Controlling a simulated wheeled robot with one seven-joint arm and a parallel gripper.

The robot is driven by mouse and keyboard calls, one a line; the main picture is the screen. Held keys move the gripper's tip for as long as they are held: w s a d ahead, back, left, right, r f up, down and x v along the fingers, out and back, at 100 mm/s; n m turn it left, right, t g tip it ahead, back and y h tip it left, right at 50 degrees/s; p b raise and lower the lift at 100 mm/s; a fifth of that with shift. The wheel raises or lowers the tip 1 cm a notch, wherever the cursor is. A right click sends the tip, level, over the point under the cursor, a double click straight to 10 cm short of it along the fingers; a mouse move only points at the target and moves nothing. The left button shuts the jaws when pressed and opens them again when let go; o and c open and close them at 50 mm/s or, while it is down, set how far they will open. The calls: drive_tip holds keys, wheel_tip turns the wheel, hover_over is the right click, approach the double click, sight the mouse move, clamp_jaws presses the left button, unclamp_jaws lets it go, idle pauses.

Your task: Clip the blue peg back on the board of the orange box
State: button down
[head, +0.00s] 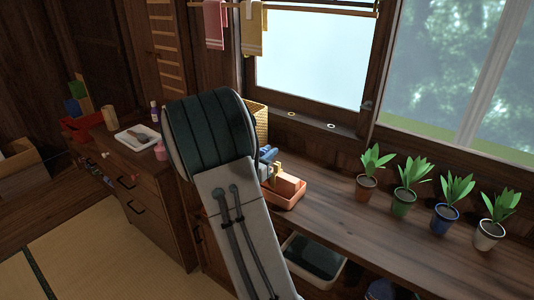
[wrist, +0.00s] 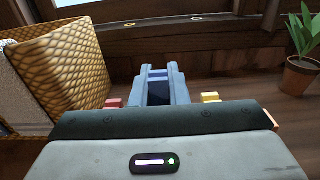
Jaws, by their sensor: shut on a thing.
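The blue peg (wrist: 174,84) stands at the middle of the wrist view, its two prongs pointing away from me with a dark gap between. My gripper (wrist: 158,102) is shut on it; the fingertips are mostly hidden behind the wrist housing. A red piece (wrist: 115,102) shows left of the peg and a yellow piece (wrist: 210,97) right of it. In the head view the blue peg (head: 267,154) shows just past my arm, above the orange box (head: 286,201) on the counter. The board is largely hidden, so I cannot tell whether the peg touches it.
A woven basket (wrist: 72,68) stands close on the left. Several potted plants line the counter (head: 335,200) to the right, the nearest in a brown pot (head: 366,188). The window sill runs behind. Counter between box and plants is clear.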

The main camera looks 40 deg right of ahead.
drive_tip(key=shift+f+b, duration=1)
drive_tip(key=shift+f, duration=0.3)
idle(0.5)
drive_tip(key=c, duration=0.9)
unclamp_jaws()
drive_tip(key=shift+o, duration=0.2)
drive_tip(key=shift+r, duration=0.15)
drive_tip(key=shift+r+p, duration=2.35)
drive_tip(key=shift+r, duration=0.6)
